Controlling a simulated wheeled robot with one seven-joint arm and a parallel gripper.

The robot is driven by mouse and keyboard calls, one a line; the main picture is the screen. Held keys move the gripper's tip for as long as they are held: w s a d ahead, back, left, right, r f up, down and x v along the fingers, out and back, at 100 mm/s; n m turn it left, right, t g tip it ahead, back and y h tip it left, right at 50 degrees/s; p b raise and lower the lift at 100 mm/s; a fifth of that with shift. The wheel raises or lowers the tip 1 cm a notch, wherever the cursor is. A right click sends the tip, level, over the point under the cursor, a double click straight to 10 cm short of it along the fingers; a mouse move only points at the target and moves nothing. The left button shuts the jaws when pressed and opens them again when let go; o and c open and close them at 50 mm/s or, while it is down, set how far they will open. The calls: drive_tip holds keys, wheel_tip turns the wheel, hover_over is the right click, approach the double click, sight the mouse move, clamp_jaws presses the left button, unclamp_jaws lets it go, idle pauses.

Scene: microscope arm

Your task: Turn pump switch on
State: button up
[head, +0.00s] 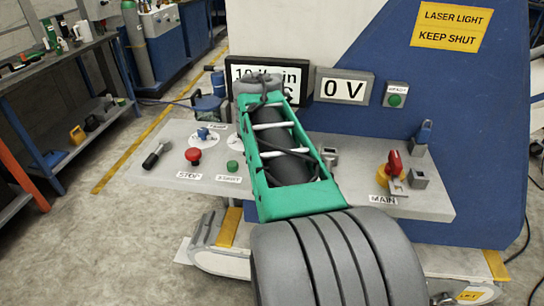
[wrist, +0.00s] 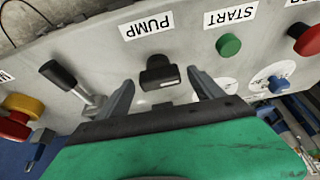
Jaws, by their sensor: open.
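The pump switch (wrist: 160,74) is a small black switch with a pale mark on its near side, on the grey panel beside the PUMP label (wrist: 147,25), which reads upside down in the wrist view. My gripper (wrist: 160,80) is open, with one dark finger on each side of the switch and a visible gap to each. Nothing is held. I cannot tell whether the fingertips are at the switch's height or above it. In the head view my green arm hides the switch and the fingers.
A green START button (wrist: 229,45) and red STOP button (wrist: 307,40) lie to the right in the wrist view. A black-handled lever (wrist: 62,78) stands close left of my fingers. The red and yellow MAIN switch (head: 393,165) is farther along the panel (head: 435,206). A display reads 0 V (head: 344,88).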

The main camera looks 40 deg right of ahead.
drive_tip(key=p+v, duration=0.1)
drive_tip(key=v, duration=0.6)
drive_tip(key=shift+r, duration=0.35)
drive_tip(key=shift+s+a, duration=0.1)
drive_tip(key=shift+s, duration=0.05)
drive_tip(key=s+a+f+n+y+p, duration=0.1)
drive_tip(key=a+f+n+p, duration=0.1)
drive_tip(key=a, duration=0.6)
drive_tip(key=s+a+f+n+y+p, duration=0.1)
drive_tip(key=a+n+p, duration=0.3)
drive_tip(key=a, duration=0.4)
drive_tip(key=s+a+f+n+y+p, duration=0.1)
drive_tip(key=a+f+n+p, duration=0.1)
drive_tip(key=a, duration=0.7)
drive_tip(key=f+n, duration=0.1)
drive_tip(key=n, duration=0.1)
drive_tip(key=shift+f+n+t+y+p, duration=0.25)
drive_tip(key=shift+n+t+y+p, duration=0.05)
drive_tip(key=shift+n+p, duration=0.1)
